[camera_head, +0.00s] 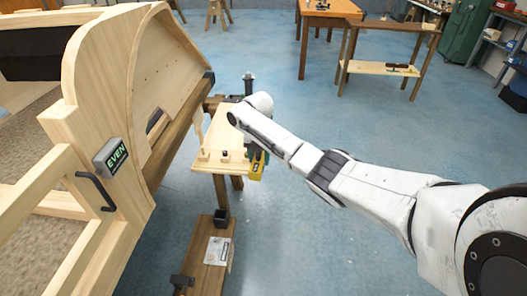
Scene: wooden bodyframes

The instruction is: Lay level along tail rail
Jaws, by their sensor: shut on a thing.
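My gripper (251,151) is at the end of the white arm, above the right end of a small wooden shelf. It is shut on a yellow thing (257,167), which looks like the level; only a short part of it shows. The fingers are largely hidden by the wrist. A dark brown rail (178,137) runs along the lower edge of the pale wooden bodyframe (130,75), left of my gripper. I cannot tell whether it is the tail rail. The yellow thing is apart from it.
The shelf (217,160) carries small pegs and stands on a post with a brown base (207,262). A box marked EVEN (111,157) and a black handle (95,190) are on the bodyframe. A wooden rack (388,67) stands behind. The blue floor between is clear.

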